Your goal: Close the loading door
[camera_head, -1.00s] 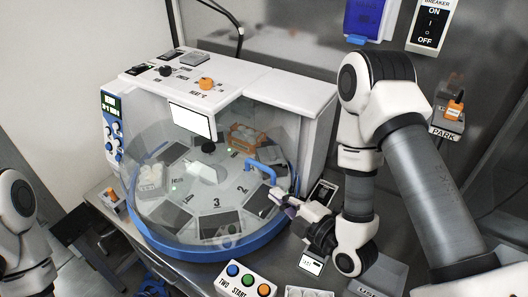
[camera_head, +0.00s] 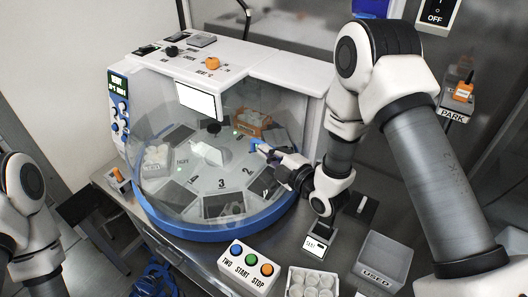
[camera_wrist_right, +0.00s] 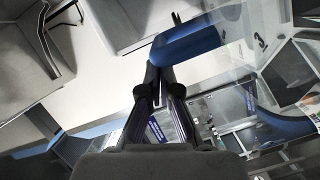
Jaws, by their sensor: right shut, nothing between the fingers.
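The loading door is a clear curved panel (camera_head: 190,150) on the front of the white machine (camera_head: 265,65). Its blue handle (camera_head: 256,144) shows partly behind my right gripper (camera_head: 268,152). My right gripper is shut and empty, its fingertips right beside the handle. In the right wrist view the shut fingers (camera_wrist_right: 153,75) lie just below the blue handle (camera_wrist_right: 190,42). I cannot tell whether they touch it. How far the door stands open is hard to tell through the clear panel. Of my left arm only links show; its gripper is out of view.
Behind the panel is a numbered turntable (camera_head: 203,182) with a blue rim. In front stand a button box (camera_head: 247,269), a white rack of round items (camera_head: 312,284) and a grey USED bin (camera_head: 384,259). The PARK station (camera_head: 456,105) is at the right.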

